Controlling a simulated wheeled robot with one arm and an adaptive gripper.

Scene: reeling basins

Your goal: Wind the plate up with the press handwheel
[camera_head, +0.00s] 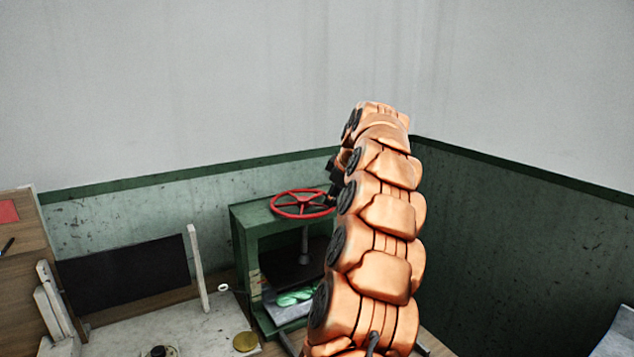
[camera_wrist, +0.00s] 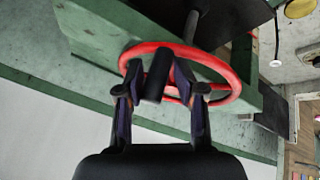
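The red press handwheel (camera_head: 302,192) lies flat on top of the green press (camera_head: 250,235). The spindle (camera_head: 304,245) runs down from it to the dark plate (camera_head: 290,277), which hangs inside the frame above a green bundle (camera_head: 296,297). The wrist view shows the wheel (camera_wrist: 225,70) close up, with a black upright handle (camera_wrist: 156,78) on its rim. My gripper (camera_wrist: 158,70) has one finger on each side of this handle and looks shut on it.
Left of the press, a pale worktop (camera_head: 180,325) carries a brass disc (camera_head: 245,341) and a white post (camera_head: 197,267). A dark panel (camera_head: 122,273) stands behind it. The walls meet in a corner behind my arm. A pale sheet-like thing (camera_head: 617,335) is at the far right.

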